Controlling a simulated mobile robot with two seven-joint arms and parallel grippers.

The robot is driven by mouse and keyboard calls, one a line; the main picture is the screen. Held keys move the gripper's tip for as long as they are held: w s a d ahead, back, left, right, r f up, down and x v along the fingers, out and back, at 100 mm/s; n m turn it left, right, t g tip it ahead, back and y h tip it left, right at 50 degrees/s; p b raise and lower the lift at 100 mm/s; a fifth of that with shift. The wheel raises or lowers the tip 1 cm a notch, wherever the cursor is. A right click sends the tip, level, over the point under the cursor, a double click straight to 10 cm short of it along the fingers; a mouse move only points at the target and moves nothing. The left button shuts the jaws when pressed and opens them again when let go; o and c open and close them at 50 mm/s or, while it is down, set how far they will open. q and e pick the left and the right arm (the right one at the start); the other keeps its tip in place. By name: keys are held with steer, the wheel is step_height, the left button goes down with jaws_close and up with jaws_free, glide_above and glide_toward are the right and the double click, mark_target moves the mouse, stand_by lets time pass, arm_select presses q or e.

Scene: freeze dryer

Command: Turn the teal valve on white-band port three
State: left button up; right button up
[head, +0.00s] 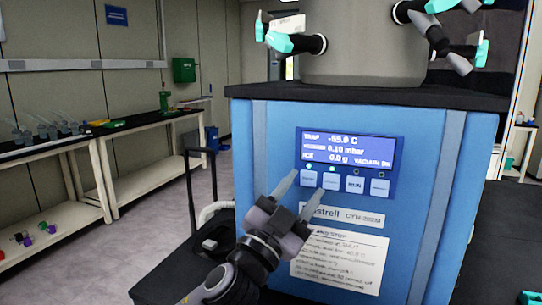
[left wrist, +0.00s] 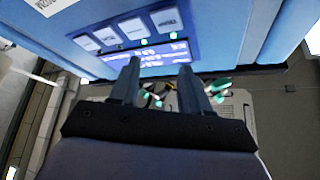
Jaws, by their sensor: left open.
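The grey metal drum (head: 365,45) stands on the black top of the blue freeze dryer (head: 250,150). A teal valve (head: 290,43) sticks out at the drum's left. Further teal valves, one (head: 437,5) at the top and one (head: 481,52) lower, show at its right. I cannot tell which port has the white band. Small teal valves also show in the left wrist view (left wrist: 217,87). My left gripper (head: 299,193) is open and empty, in front of the button panel and below the drum. In the left wrist view its fingers (left wrist: 160,70) are apart. My right gripper is out of view.
The blue display (head: 348,148) is lit above a row of buttons. The dryer's black top edge (head: 365,96) juts above my left gripper. A black cart (head: 200,245) stands at the dryer's left. Benches (head: 100,130) line the left wall, with open floor between.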

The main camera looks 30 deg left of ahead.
arm_select(q)
steer(key=s+d+r+m+g+h, duration=0.1)
steer(key=d+r+m+g+h, duration=0.3)
steer(key=r+m+h, duration=0.65)
steer(key=s+d+r+m+g+h, duration=0.15)
steer(key=r+m+g+h, duration=0.5)
steer(key=m, duration=0.75)
steer(key=n+t+y+p, duration=0.3)
steer(key=n+t+y, duration=0.2)
steer(key=y, duration=0.8)
glide_toward(276, 42)
steer(key=x, duration=0.7)
steer(key=shift+w+r, duration=0.2)
steer(key=shift+w, duration=0.15)
steer(key=shift+w+d+f, duration=0.1)
steer(key=shift+w+d, duration=0.1)
steer(key=shift+w, duration=0.35)
steer(key=shift+c, duration=0.3)
jaws_close()
